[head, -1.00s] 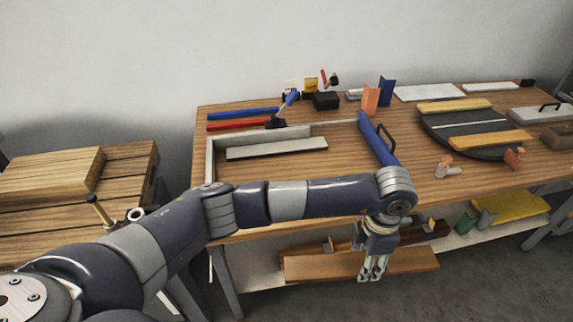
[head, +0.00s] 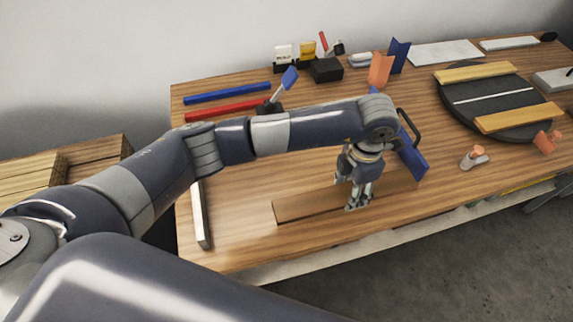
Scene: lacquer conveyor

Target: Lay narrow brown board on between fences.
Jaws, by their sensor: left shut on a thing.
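The narrow brown board (head: 305,206) is in my left gripper (head: 357,203), over the front middle of the wooden table. The gripper is shut on the board's front side, right of its middle. The board lies roughly level, with its right end close to the blue fence (head: 412,157), which has a black handle. I cannot tell whether the board touches the tabletop. A pale grey fence (head: 201,215) runs front to back on the left, apart from the board's left end. My right gripper is not in view.
Blue (head: 227,94) and red (head: 228,110) bars lie at the back left of the table (head: 240,235). A black disc (head: 490,101) with two yellowish strips stands right. Orange (head: 380,69) and blue angle pieces stand behind. Bare tabletop lies left of the board.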

